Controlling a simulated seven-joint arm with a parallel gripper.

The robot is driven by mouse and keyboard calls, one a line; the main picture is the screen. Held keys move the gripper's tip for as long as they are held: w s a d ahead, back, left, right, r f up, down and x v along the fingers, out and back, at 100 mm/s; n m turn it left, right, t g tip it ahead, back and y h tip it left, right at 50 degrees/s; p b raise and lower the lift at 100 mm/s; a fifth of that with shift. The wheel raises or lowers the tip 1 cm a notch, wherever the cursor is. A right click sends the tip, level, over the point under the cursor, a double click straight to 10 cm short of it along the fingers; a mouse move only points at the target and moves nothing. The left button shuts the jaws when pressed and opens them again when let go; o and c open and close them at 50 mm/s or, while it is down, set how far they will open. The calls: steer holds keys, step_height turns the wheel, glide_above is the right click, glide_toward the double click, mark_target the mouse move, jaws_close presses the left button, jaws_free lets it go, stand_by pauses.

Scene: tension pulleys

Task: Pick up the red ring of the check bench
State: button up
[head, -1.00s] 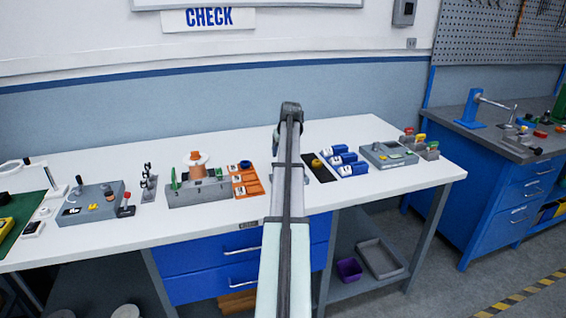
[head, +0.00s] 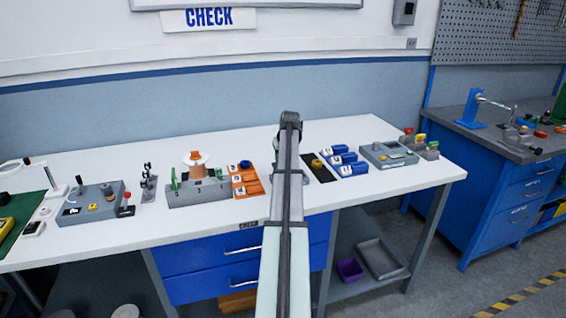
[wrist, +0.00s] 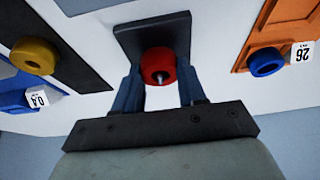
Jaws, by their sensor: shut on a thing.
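The red ring (wrist: 158,62) is between the two fingers of my gripper (wrist: 159,74) in the wrist view. My gripper is shut on it, one finger on each side. A small metal pin shows at the ring's lower edge. A dark grey plate (wrist: 135,38) lies behind the ring; I cannot tell whether the ring touches it. In the head view my arm covers the gripper and the red ring. Both are over the white check bench (head: 120,228).
In the wrist view, an orange board with a blue ring (wrist: 266,62) lies to the right. A dark board with a yellow ring (wrist: 34,57) lies to the left. In the head view, a grey fixture with an orange spool (head: 196,163) and blue blocks (head: 343,158) stand on either side of my arm.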

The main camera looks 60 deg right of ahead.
steer(key=c, duration=0.4)
step_height(320, 180, up, 10)
steer(key=shift+r, duration=0.1)
steer(key=shift+c, duration=0.2)
stand_by(0.6)
steer(key=shift+r, duration=2.45)
